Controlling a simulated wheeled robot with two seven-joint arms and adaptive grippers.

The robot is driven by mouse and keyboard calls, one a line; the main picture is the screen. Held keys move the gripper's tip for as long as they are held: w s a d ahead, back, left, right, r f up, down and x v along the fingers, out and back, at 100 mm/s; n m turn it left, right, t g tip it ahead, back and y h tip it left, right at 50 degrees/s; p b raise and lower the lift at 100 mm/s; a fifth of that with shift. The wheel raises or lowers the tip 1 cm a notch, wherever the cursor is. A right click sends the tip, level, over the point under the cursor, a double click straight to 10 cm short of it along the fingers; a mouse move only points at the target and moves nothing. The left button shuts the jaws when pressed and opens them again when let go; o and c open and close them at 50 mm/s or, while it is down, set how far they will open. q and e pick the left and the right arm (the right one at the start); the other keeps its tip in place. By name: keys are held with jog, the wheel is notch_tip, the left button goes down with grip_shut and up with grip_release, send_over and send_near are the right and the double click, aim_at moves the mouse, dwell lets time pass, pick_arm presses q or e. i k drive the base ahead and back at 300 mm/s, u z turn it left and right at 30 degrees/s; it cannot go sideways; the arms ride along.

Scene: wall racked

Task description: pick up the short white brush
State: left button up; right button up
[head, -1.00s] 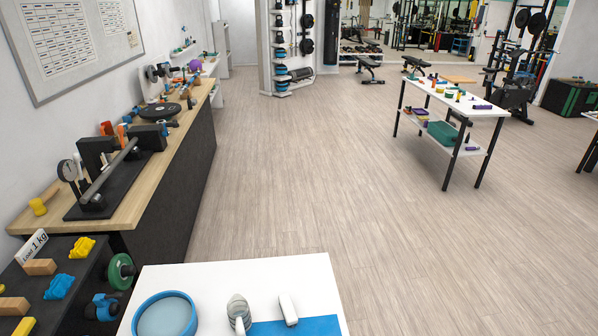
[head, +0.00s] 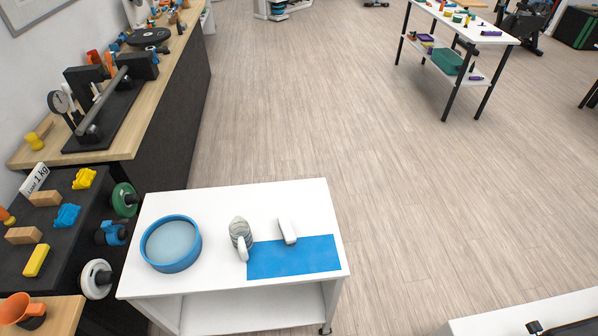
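A short white brush (head: 287,231) lies on the white cart (head: 200,199), at the back edge of a blue mat (head: 293,258), partly on the mat as far as I can tell. It is right of a grey striped pitcher (head: 240,234) with a white handle toward me. A round blue basin (head: 171,243) stands at the left of the cart top. Neither of my grippers is in view.
The floor right of the cart is clear up to a white table (head: 465,27). A white surface shows at bottom right.

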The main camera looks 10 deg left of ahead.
aim_at(285, 225)
jog(key=k, duration=1)
jog(key=u, duration=1.25)
jog(key=i, duration=1.45)
jog(key=z, duration=1)
